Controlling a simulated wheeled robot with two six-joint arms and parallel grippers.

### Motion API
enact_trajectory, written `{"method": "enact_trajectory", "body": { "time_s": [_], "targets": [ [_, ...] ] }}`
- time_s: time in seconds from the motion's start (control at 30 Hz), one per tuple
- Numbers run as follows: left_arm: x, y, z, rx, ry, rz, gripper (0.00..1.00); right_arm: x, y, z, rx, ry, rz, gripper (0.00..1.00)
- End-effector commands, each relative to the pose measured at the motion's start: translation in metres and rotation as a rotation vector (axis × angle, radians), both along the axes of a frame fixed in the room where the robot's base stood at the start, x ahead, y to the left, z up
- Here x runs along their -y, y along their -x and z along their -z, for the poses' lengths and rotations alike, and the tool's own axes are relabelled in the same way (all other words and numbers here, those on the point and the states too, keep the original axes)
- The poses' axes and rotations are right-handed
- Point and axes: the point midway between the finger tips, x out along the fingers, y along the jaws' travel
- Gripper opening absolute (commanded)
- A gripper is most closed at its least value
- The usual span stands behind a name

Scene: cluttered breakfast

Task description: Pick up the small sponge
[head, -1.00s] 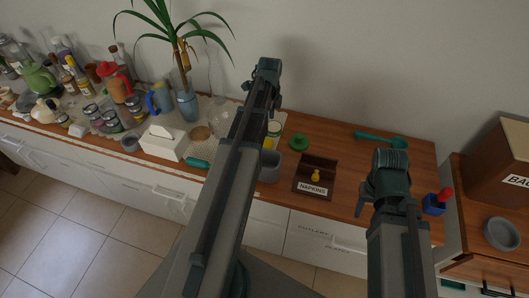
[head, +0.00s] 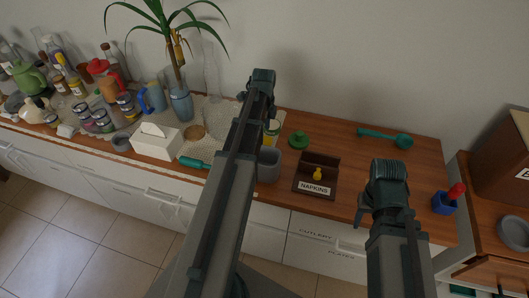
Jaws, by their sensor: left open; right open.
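I cannot make out a small sponge for certain in the head view. A small yellow object (head: 318,173) stands in the brown napkin holder (head: 315,188), but it looks rounded and knobbed rather than like a sponge. My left gripper (head: 262,80) is raised at the end of its arm, by the back of the counter. My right gripper (head: 388,175) is over the right part of the counter. Both are open and I see nothing held in them. My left arm hides part of the counter's middle.
A tissue box (head: 157,143), a grey container (head: 269,166), a green lid-like piece (head: 298,140) and a teal utensil (head: 385,137) lie on the counter. Bottles and jars crowd the left. A blue holder with a red top (head: 445,203) is at the right. Bare wood lies between.

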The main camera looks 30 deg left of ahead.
Motion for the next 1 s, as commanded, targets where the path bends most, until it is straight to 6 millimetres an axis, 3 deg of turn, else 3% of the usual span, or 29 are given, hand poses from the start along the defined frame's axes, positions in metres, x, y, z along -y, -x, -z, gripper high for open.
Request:
{"method": "enact_trajectory", "body": {
  "time_s": [0.03, 0.37, 0.8, 1.0],
  "targets": [
    [0.0, 0.0, 0.009, 0.0, 0.0, 0.0, 1.0, 0.0, 0.0, 0.009, 0.0, 0.0, 0.0, 0.5],
    [0.001, 0.0, 0.013, 0.0, 0.0, 0.0, 1.0, 0.0, 0.0, 0.013, 0.0, 0.0, 0.0, 0.5],
    [0.003, 0.001, 0.06, 0.0, 0.0, 0.0, 1.0, 0.0, 0.0, 0.06, 0.0, 0.0, 0.0, 0.5],
    [0.003, 0.001, 0.061, 0.0, 0.0, 0.0, 1.0, 0.0, 0.0, 0.061, 0.0, 0.0, 0.0, 0.5]
  ]
}}
